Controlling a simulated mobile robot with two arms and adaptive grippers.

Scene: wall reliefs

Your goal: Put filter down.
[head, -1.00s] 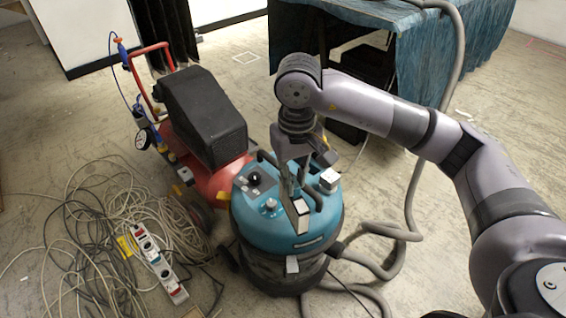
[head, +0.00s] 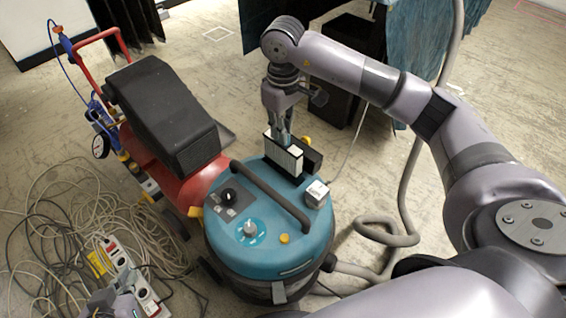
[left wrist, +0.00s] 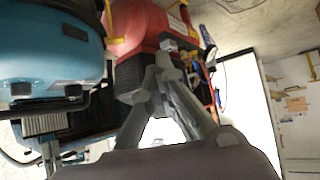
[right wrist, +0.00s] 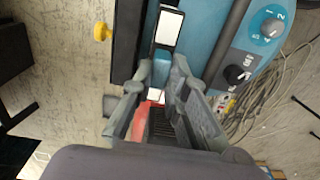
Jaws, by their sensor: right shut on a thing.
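The filter (head: 296,163), a pale ribbed block with dark edges, is at the back edge of the teal vacuum cleaner's lid in the head view. My right gripper (head: 284,141) points down and is shut on it. In the right wrist view a white, black-edged face of the filter (right wrist: 169,27) shows just beyond the fingertips (right wrist: 161,80). I cannot tell whether the filter touches the cleaner. My left gripper (head: 112,303) is low at the left; in the left wrist view its fingertips (left wrist: 160,66) meet, with nothing seen between them.
The teal vacuum cleaner (head: 267,241) has a dark handle and knobs. A red compressor (head: 199,184) with a black cover stands left of it. Cables and a power strip (head: 128,275) lie on the floor. A grey hose (head: 402,225) runs at the right.

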